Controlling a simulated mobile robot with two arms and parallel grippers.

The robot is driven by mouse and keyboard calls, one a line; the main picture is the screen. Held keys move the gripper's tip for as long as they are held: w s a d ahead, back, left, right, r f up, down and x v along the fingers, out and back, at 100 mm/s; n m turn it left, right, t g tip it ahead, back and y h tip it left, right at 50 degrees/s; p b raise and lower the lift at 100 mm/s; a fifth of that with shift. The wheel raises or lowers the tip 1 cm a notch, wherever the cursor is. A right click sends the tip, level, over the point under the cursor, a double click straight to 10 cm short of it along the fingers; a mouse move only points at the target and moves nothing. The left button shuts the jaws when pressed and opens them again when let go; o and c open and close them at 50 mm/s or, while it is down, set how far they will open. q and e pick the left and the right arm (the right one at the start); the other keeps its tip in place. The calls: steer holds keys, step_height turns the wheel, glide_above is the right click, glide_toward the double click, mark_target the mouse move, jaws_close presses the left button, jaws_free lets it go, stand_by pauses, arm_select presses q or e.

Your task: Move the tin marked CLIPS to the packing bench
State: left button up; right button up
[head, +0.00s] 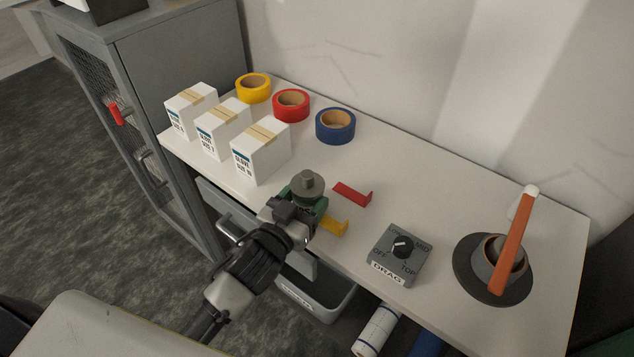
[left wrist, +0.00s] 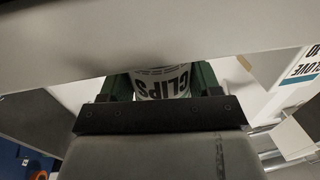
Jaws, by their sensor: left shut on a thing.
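The tin marked CLIPS (head: 307,184) shows its grey lid with a round knob in the head view. Its white label with upside-down black letters (left wrist: 163,83) shows in the left wrist view. My left gripper (head: 308,207) is shut on the tin, with a green finger on each side of it. The tin is over the front part of the white bench top (head: 420,190). I cannot tell whether its base touches the bench; the gripper hides its lower part. My right gripper is not in view.
Three glove boxes (head: 262,152) and yellow, red (head: 291,105) and blue tape rolls stand at the back left. Red (head: 352,194) and yellow (head: 334,227) brackets lie close to the tin. A DRAG dial box (head: 399,255) and a round stand with an orange bar (head: 515,245) are right.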

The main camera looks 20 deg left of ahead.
arm_select(q)
steer(key=shift+w+d+r, duration=0.1)
steer(key=shift+w, duration=0.25)
steer(key=x, duration=0.3)
steer(key=shift+w+p, duration=0.4)
steer(key=shift+f, duration=0.3)
steer(key=shift+f, duration=0.15)
steer(key=o, duration=1.2)
steer(key=shift+f, duration=0.1)
steer(key=shift+o, duration=0.2)
steer(key=shift+s, duration=0.15)
steer(key=b+v, duration=0.1)
steer(key=v, duration=1.1)
steer(key=shift+b, duration=0.35)
